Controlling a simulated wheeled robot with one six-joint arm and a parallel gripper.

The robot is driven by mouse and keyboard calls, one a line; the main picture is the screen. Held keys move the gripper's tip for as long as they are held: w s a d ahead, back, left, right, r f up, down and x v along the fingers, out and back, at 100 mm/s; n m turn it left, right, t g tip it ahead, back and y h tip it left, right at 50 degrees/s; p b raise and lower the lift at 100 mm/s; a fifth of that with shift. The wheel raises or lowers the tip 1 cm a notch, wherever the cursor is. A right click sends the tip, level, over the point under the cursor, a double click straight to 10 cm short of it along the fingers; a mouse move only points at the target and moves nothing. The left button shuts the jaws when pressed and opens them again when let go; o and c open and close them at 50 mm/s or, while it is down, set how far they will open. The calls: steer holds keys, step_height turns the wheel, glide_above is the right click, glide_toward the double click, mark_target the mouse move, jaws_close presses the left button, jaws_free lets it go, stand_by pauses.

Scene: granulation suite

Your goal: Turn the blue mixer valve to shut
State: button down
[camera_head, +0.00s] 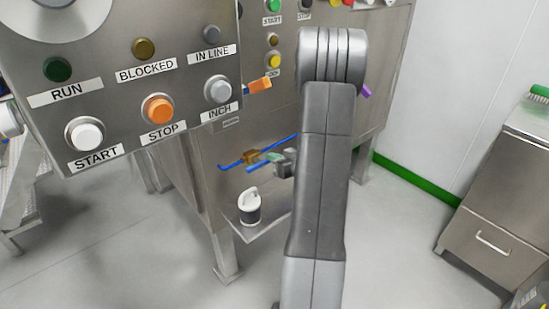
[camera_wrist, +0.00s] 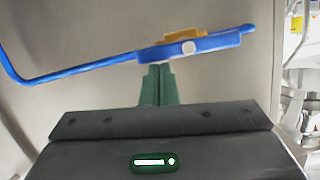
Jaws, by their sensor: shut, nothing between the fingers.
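The blue mixer valve handle (camera_head: 234,164) shows in the head view left of my arm, low on the machine, by an orange-brown valve body (camera_head: 251,156). In the wrist view the blue handle (camera_wrist: 130,60) runs across the top, rising slightly to the right, with a bent end at the left and a white round pivot. The valve body (camera_wrist: 186,36) shows just above it. My gripper (camera_wrist: 159,70) has green fingers, shut and empty, with tips just below the handle near its pivot; contact cannot be told. In the head view my gripper (camera_head: 272,157) is small beside the valve.
A control panel with START (camera_head: 85,134), STOP (camera_head: 157,108) and INCH (camera_head: 217,90) buttons hangs at upper left. A black and white container (camera_head: 249,207) stands on a low shelf under the valve. A steel cabinet (camera_head: 495,200) stands at right. The floor between is clear.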

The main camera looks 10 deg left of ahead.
steer(key=shift+f+p, duration=0.1)
steer(key=shift+p, duration=0.25)
steer(key=f+m+y+p, duration=0.1)
steer(key=m+p, duration=0.1)
steer(key=m, duration=0.2)
steer(key=f+m+g+y+p, duration=0.1)
steer(key=f+m+p, duration=0.1)
steer(key=m, duration=0.2)
steer(key=f+m+y+p, duration=0.2)
steer(key=m, duration=0.2)
steer(key=shift+s+a+f+m+g, duration=0.1)
steer(key=shift+s+a+m+g, duration=0.1)
steer(key=shift+m+g, duration=0.15)
steer(key=shift+f, duration=0.1)
stand_by(0.5)
stand_by(0.4)
